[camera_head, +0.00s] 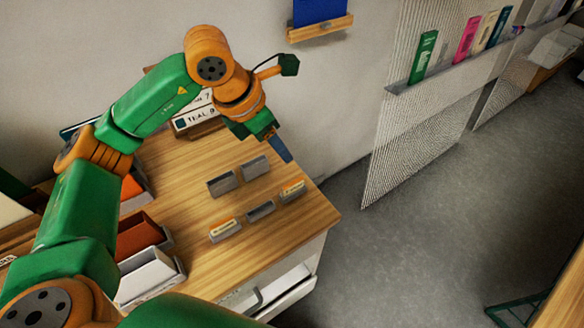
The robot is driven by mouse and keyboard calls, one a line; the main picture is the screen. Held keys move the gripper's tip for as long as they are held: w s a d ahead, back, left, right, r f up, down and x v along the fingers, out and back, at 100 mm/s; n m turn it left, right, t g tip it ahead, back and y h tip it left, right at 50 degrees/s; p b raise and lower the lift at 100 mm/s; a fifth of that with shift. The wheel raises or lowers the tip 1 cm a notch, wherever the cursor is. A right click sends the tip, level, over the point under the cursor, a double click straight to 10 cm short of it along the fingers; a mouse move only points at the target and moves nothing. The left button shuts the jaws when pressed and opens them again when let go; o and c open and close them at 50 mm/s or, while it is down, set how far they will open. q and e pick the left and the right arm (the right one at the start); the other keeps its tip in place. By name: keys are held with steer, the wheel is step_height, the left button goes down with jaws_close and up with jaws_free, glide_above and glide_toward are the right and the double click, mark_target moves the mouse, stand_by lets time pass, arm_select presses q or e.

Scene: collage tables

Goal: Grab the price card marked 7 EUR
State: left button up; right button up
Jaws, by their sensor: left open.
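Several small grey card holders stand on the wooden table (195,262). One cream card with an orange top edge (222,227) sits in the front left holder. A similar card (293,186) sits in the right holder. Their print is too small to read, so I cannot tell which is marked 7 EUR. Three holders look empty: the back left (222,184), the back right (255,168) and the front middle (261,210). My left gripper (283,153) is open, with blue fingers pointing down, above and behind the right card. It touches no card. My right gripper is out of view.
Orange-brown and white bins (146,275) stand at the table's left side. A sign reading "TEAL" (195,117) stands at the back behind my arm. A wall shelf (440,70) holds colored books. The table's right edge is clear.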

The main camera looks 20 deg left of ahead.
arm_select(q)
step_height(320, 180, down, 3)
steer(key=b, duration=0.6)
glide_above(293, 183)
steer(key=s+a, duration=0.2)
step_height(293, 183, down, 4)
steer(key=shift+a+r, duration=0.1)
steer(key=shift+a, duration=0.05)
steer(key=shift+w+f, duration=0.1)
steer(key=shift+f, duration=0.1)
steer(key=p+x, duration=0.1)
steer(key=x, duration=0.3)
steer(key=p+x, duration=0.1)
steer(key=x, duration=0.1)
steer(key=shift+d+p, duration=0.3)
steer(key=shift+d, duration=0.15)
steer(key=shift+w+f, duration=0.15)
steer(key=shift+f, duration=0.1)
jaws_close()
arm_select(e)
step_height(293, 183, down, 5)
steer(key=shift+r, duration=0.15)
